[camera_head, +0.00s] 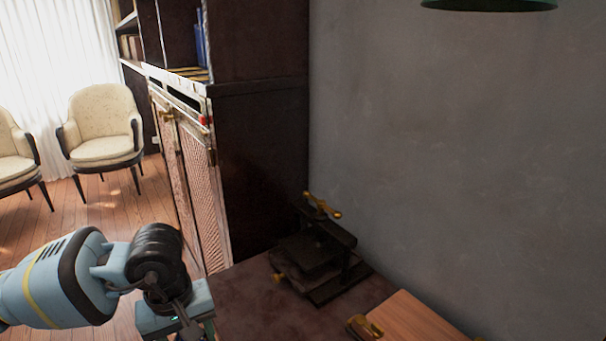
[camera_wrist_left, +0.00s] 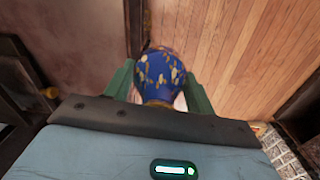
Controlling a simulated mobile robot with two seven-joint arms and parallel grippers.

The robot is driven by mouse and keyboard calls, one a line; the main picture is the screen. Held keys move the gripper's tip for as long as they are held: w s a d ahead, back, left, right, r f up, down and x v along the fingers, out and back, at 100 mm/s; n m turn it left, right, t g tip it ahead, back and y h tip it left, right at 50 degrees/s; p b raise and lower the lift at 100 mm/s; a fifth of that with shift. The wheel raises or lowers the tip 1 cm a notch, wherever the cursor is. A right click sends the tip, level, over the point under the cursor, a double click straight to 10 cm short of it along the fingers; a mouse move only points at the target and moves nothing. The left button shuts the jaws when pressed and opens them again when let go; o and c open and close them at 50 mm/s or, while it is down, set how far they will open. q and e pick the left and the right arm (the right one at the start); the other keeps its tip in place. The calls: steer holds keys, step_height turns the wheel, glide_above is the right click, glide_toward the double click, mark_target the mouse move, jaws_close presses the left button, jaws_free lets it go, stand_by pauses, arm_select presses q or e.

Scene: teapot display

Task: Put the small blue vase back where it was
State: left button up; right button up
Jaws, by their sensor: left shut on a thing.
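The small blue vase (camera_wrist_left: 160,76) with gold and pale spots shows in the left wrist view. It sits between the two green fingers of my left gripper (camera_wrist_left: 159,82), which is shut on it. Beyond the vase are the edge of a dark tabletop and the wooden floor. In the head view my left arm comes in from the left and its wrist is at the tabletop's left edge. The fingers and the vase are hidden or out of frame there. My right gripper is in neither view.
The dark tabletop (camera_head: 245,305) has a bare patch at its near left. A black press with brass handles (camera_head: 318,255) stands at the back, and a wooden box (camera_head: 415,320) lies at right. A tall dark cabinet (camera_head: 255,170) stands behind. Cream chairs (camera_head: 100,125) are far left.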

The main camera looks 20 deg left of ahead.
arm_select(q)
steer(key=w+d+r+m, duration=0.2)
steer(key=w+d+m, duration=0.1)
steer(key=d+m, duration=0.25)
steer(key=w+d+r+m, duration=0.2)
steer(key=w+d+m, duration=0.15)
steer(key=d, duration=0.25)
steer(key=s+r+m+p, duration=0.1)
steer(key=s+r+p, duration=0.7)
steer(key=p, duration=0.5)
step_height(320, 180, up, 3)
steer(key=shift+s+d+f, duration=0.1)
steer(key=shift+s+d, duration=0.15)
steer(key=shift+s, duration=0.15)
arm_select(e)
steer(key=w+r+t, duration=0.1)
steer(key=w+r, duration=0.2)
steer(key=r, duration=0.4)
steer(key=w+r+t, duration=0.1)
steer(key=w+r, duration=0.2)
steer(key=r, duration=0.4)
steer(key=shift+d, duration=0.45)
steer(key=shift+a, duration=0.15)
